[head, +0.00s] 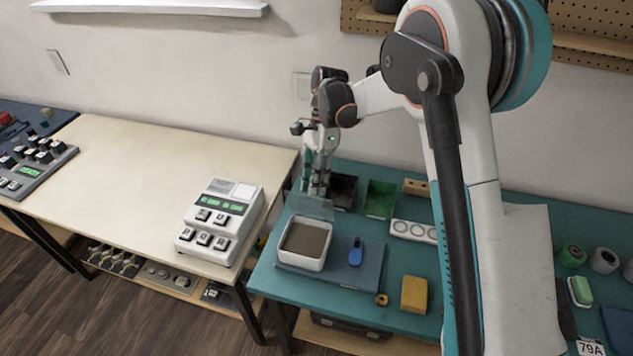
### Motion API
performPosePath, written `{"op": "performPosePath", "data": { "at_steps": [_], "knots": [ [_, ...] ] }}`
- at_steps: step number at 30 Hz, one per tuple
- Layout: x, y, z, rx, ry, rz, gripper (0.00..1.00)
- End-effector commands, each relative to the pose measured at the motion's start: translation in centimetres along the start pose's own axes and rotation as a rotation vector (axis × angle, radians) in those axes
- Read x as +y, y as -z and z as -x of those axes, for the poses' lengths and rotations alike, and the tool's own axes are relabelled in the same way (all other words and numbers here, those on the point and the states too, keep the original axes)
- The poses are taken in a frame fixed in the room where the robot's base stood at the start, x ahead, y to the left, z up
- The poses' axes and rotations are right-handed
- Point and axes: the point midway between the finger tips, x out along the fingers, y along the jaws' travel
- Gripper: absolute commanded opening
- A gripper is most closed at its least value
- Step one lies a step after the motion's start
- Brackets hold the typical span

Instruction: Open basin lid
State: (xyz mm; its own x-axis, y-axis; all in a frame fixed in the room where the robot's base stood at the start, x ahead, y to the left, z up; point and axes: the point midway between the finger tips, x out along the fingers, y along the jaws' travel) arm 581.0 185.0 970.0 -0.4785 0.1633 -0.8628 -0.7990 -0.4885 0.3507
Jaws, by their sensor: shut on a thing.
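A white basin (286,249) with a brownish-grey inside stands on a dark blue mat on the teal table. Its translucent lid (312,208) stands raised at the basin's back edge, tilted up from the rim, so the inside shows. My gripper (318,192) points down behind the basin and is shut at the top edge of the lid. The exact contact between fingers and lid is too small to see clearly.
A blue tool (355,252) lies right of the basin on the mat (372,272). A yellow block (414,294) and a small ring (381,299) lie in front. Behind are a black bin (343,190) and green bin (380,199). A device with buttons (220,220) stands left.

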Motion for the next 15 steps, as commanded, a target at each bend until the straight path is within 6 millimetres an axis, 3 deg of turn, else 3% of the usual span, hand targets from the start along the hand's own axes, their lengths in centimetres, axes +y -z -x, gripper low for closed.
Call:
{"op": "performPosePath", "data": {
  "at_steps": [1, 2, 4, 15],
  "knots": [
    [-0.84, 1.12, -0.87, 0.019, 0.021, -0.008, 0.00],
    [-0.84, 1.12, -0.87, 0.019, 0.021, -0.008, 0.24],
    [-0.83, 1.13, -0.86, 0.019, 0.021, -0.008, 0.40],
    [-0.68, 0.62, -0.56, 0.015, 0.019, -0.005, 0.41]
  ]
}}
